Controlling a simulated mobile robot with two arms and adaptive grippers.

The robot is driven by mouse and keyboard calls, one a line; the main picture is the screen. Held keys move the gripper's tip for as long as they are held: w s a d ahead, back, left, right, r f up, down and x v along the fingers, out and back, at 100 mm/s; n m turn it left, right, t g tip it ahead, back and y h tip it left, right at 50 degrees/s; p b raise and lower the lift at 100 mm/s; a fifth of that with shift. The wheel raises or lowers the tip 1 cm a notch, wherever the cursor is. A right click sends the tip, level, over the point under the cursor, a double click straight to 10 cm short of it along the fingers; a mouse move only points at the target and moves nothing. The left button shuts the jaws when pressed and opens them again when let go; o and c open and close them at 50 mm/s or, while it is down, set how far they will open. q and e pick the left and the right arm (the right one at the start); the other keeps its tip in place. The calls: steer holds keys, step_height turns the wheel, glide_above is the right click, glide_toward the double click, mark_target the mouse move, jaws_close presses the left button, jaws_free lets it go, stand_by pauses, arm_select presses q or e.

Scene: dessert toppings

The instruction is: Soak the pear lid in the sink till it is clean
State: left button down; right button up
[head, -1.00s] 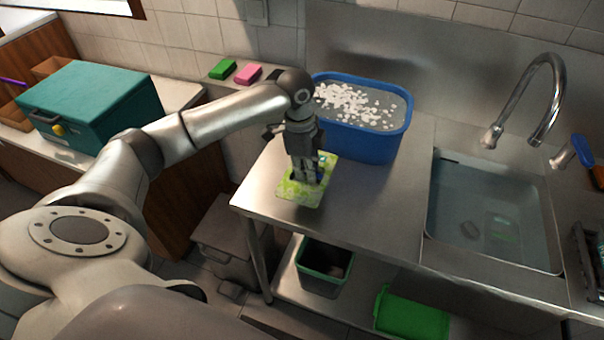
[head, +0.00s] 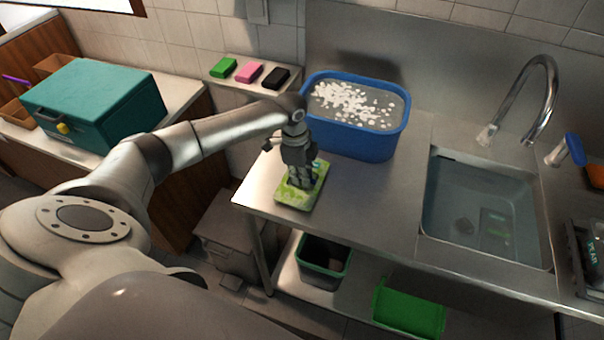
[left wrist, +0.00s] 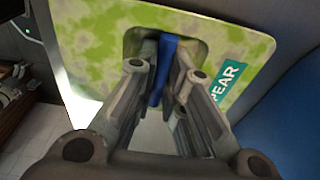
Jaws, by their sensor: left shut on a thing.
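The pear lid (head: 286,196) is a rectangular plate blotched with yellow-green stains, at the front left of the steel counter. The left wrist view shows its teal PEAR label and stained face (left wrist: 95,30). My left gripper (head: 301,182) points down and is shut on the lid's blue handle (left wrist: 166,58). Whether the lid is clear of the counter is hard to tell. The sink (head: 431,190) is at the right, with water in it and a dark drain at the bottom. My right gripper is not in view.
A blue tub (head: 368,146) of water with white floating bits stands close behind the lid. A curved faucet (head: 548,90) rises behind the sink. The counter (head: 375,210) between lid and sink is clear. Green, pink and black sponges (head: 249,72) lie on a back ledge.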

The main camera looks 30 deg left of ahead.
arm_select(q)
steer(key=shift+f, duration=0.15)
steer(key=c, duration=2)
jaws_free()
steer(key=o, duration=0.5)
steer(key=shift+f+b, duration=0.2)
steer(key=shift+b, duration=0.5)
steer(key=r, duration=0.3)
steer(key=r+b, duration=0.1)
steer(key=r, duration=0.2)
steer(key=a+r+b, duration=0.1)
steer(key=r, duration=0.3)
steer(key=shift+r, duration=0.6)
